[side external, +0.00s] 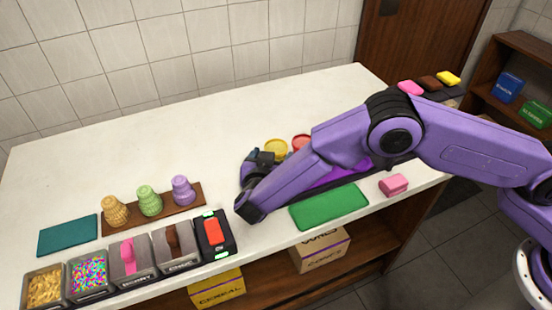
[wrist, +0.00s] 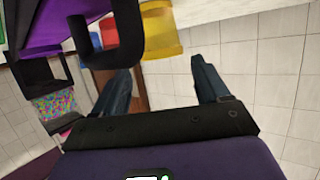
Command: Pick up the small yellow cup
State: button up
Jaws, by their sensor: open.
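The small yellow cup (side external: 276,149) stands on the white counter (side external: 150,130), just behind my gripper (side external: 255,165) in the side view. A red cup (side external: 302,141) stands to its right. In the wrist view a yellow cup (wrist: 160,30) shows at the top, beyond my open gripper (wrist: 161,65). Nothing is between the fingers. My arm partly covers the gripper in the side view, so its exact gap to the yellow cup is hard to tell. Red (wrist: 120,48) and blue (wrist: 84,47) items show left of the yellow one in the wrist view.
Three cone stacks (side external: 149,201) stand on a brown board at the left. Topping bins (side external: 88,275) line the front edge, with a red-topped device (side external: 214,233) at their right end. A green mat (side external: 329,207) and a pink block (side external: 394,184) lie at front right. The back left counter is clear.

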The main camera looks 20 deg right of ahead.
aim_at(278, 143)
jog(key=x, duration=0.4)
jog(key=shift+w, duration=0.2)
jog(key=c, duration=1.1)
jog(key=shift+o, duration=0.2)
